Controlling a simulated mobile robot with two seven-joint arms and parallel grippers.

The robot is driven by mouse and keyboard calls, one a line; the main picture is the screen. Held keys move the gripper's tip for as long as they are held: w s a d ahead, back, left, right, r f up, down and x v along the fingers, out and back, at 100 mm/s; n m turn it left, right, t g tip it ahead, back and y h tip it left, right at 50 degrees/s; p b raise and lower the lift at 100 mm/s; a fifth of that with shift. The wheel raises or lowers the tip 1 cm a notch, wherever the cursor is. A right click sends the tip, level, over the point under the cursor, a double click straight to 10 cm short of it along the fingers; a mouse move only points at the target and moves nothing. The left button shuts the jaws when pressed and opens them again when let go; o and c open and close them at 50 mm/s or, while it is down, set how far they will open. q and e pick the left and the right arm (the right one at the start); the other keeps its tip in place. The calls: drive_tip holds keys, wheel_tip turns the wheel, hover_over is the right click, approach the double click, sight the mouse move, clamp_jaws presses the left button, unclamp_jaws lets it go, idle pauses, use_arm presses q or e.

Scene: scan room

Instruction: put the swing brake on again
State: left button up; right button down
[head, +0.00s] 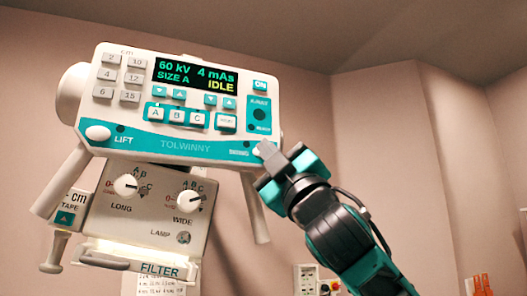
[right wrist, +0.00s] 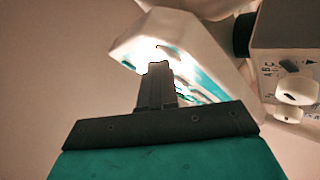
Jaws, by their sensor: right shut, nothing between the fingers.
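The white X-ray head (head: 190,100) with its teal control panel fills the upper left of the head view. Its screen (head: 195,77) reads 60 kV, 4 mAs, SIZE A, IDLE. A small label (head: 239,153), too small to read, sits at the panel's lower right, with a white knob (head: 257,151) beside it, largely hidden by my fingertips. My right gripper (head: 268,153) is shut and empty, its tips at this knob; I cannot tell whether they touch. In the right wrist view the shut fingers (right wrist: 155,85) point at the panel's brightly lit end. My left gripper is not in view.
A white LIFT knob (head: 98,132) is at the panel's lower left. Below hangs the collimator box (head: 150,210) with LONG and WIDE dials and a FILTER slot. Handle bars (head: 62,182) slope down on both sides. A wall box (head: 307,280) is low behind my arm.

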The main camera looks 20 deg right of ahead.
idle(0.4)
drive_tip(key=shift+s, duration=0.75)
drive_tip(key=shift+s+a, duration=0.2)
drive_tip(key=shift+s, duration=2.3)
